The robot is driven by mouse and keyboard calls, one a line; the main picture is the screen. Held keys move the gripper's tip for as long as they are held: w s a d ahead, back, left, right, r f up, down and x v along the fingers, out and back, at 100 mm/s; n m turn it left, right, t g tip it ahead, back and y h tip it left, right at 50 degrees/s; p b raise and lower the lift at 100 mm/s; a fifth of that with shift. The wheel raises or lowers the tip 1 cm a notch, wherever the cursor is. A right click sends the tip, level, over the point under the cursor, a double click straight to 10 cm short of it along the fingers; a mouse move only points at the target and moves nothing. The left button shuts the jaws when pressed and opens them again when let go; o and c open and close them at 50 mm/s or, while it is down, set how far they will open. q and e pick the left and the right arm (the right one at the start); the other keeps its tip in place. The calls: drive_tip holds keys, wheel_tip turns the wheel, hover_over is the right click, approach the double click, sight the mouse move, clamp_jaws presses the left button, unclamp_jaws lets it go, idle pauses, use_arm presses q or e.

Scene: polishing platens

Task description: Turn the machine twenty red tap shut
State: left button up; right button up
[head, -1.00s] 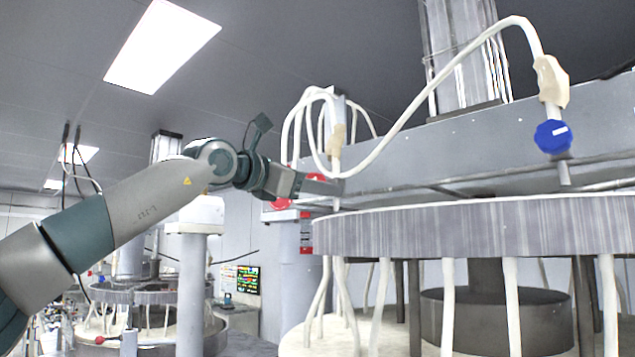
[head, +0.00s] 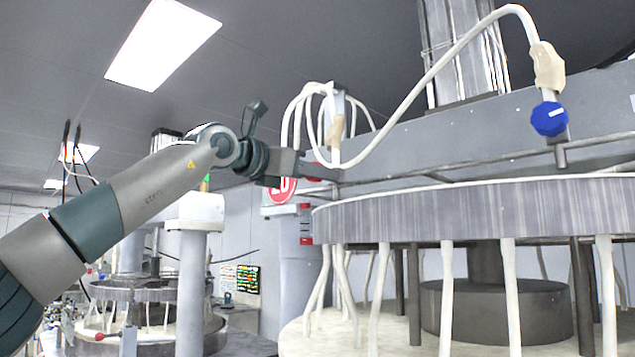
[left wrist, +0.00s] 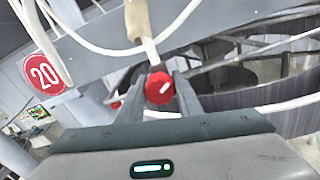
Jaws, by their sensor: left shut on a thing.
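The red tap (left wrist: 160,88) with a white slanted mark sits below a white hose and its beige fitting (left wrist: 138,20) in the left wrist view. My left gripper (left wrist: 161,78) has one finger on each side of the tap and is shut on it. In the head view my left gripper (head: 320,172) reaches in from the left to the hoses at the machine's near left corner; the tap is mostly hidden there. A round red sign (left wrist: 43,73) reading 20 is left of the tap; it also shows in the head view (head: 279,192). My right gripper is not in view.
A blue tap (head: 549,118) hangs from another white hose at the right. The large grey round platen (head: 480,208) is below the grey beam (head: 450,150), close to my gripper. A thin rail runs along the beam. Another machine (head: 150,290) stands further back left.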

use_arm(q)
drive_tip(key=n+b, duration=0.2)
drive_tip(key=shift+f+n, duration=0.1)
drive_tip(key=shift+n, duration=0.2)
drive_tip(key=shift+n+b, duration=0.5)
drive_tip(key=shift+n, duration=0.4)
drive_tip(key=n+b, duration=0.1)
drive_tip(key=n, duration=0.1)
drive_tip(key=shift+n, duration=0.4)
drive_tip(key=n+b, duration=0.1)
drive_tip(key=n, duration=0.2)
drive_tip(key=shift+n, duration=0.3)
drive_tip(key=shift+r+n+b, duration=0.2)
drive_tip(key=shift+n+b, duration=0.15)
drive_tip(key=shift+n, duration=0.05)
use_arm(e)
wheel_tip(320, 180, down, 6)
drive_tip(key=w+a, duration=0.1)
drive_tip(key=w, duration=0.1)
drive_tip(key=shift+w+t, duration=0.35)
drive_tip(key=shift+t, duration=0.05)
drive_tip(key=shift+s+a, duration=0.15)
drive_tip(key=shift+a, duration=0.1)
